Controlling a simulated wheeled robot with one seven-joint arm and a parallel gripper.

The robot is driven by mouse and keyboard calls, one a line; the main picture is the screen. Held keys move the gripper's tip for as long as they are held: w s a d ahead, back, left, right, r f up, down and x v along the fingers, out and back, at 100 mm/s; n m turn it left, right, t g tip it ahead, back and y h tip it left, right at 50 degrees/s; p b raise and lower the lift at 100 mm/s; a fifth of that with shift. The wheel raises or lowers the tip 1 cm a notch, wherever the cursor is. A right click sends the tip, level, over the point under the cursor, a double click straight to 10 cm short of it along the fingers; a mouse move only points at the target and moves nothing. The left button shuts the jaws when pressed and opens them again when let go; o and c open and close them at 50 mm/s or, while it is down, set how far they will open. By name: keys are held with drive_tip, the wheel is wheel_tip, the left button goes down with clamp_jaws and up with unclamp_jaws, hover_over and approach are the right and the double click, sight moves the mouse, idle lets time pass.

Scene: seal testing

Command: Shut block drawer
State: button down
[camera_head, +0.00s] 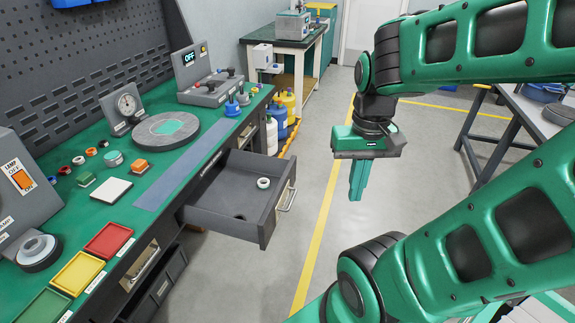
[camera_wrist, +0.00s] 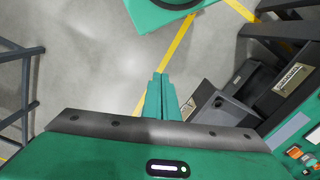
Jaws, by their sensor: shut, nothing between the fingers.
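A dark grey drawer (camera_head: 215,205) is pulled out from the green-topped workbench, over the floor. Its front has a pale metal handle (camera_head: 288,198). A small pale ring (camera_head: 263,183) lies inside it. My gripper (camera_head: 357,182) points down with its green fingers together and nothing between them. It is right of the drawer front, apart from the handle. In the wrist view my gripper (camera_wrist: 161,82) is left of the drawer (camera_wrist: 232,114), with floor between fingertips and drawer. I cannot read a label naming the drawer.
The workbench (camera_head: 166,190) holds a round turntable (camera_head: 166,131), a dial gauge (camera_head: 124,105), small blocks and coloured trays (camera_head: 108,240). Another table (camera_head: 520,105) is at right. Floor around my gripper is clear.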

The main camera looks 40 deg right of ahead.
drive_tip(key=shift+w+d, duration=0.1)
drive_tip(key=shift+w, duration=0.3)
drive_tip(key=m+t, duration=0.3)
drive_tip(key=t, duration=0.5)
approach(293, 175)
wheel_tip(293, 175, down, 3)
drive_tip(key=d, duration=0.3)
drive_tip(key=shift+w+a+f, duration=0.1)
drive_tip(key=shift+w+a, duration=0.65)
drive_tip(key=shift+w+a+f, duration=0.15)
drive_tip(key=shift+w+a, duration=0.6)
